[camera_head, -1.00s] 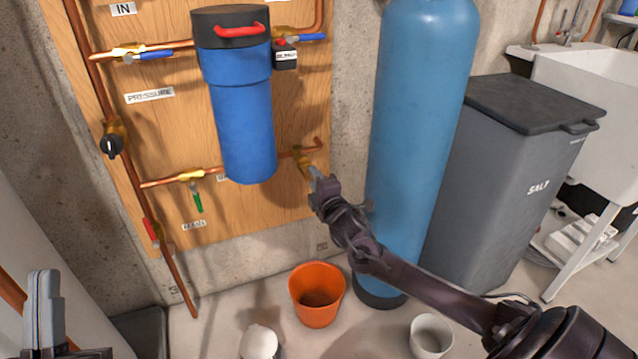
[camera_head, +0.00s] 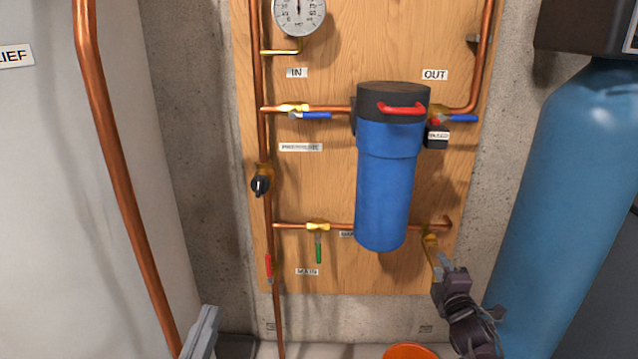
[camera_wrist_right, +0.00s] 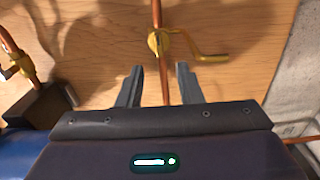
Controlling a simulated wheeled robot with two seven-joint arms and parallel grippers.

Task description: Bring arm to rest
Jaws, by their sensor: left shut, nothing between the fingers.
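My right gripper (camera_head: 443,262) is at the lower right of the wooden panel, beside the brass valve (camera_head: 430,240) on the copper pipe. In the right wrist view its fingers (camera_wrist_right: 160,85) are spread apart with nothing gripped. The brass valve and its yellow lever (camera_wrist_right: 212,58) lie ahead of the fingertips, and a copper pipe shows in line with the gap. My left gripper (camera_head: 205,325) shows at the bottom edge of the head view, left of the panel. Its fingers are together and empty, away from everything on the panel.
The blue filter housing (camera_head: 385,185) hangs on the panel, left of my right gripper. A tall blue tank (camera_head: 560,190) stands close on the right. An orange bucket (camera_head: 410,351) is on the floor below. A vertical copper pipe (camera_head: 120,180) runs by the pale left surface.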

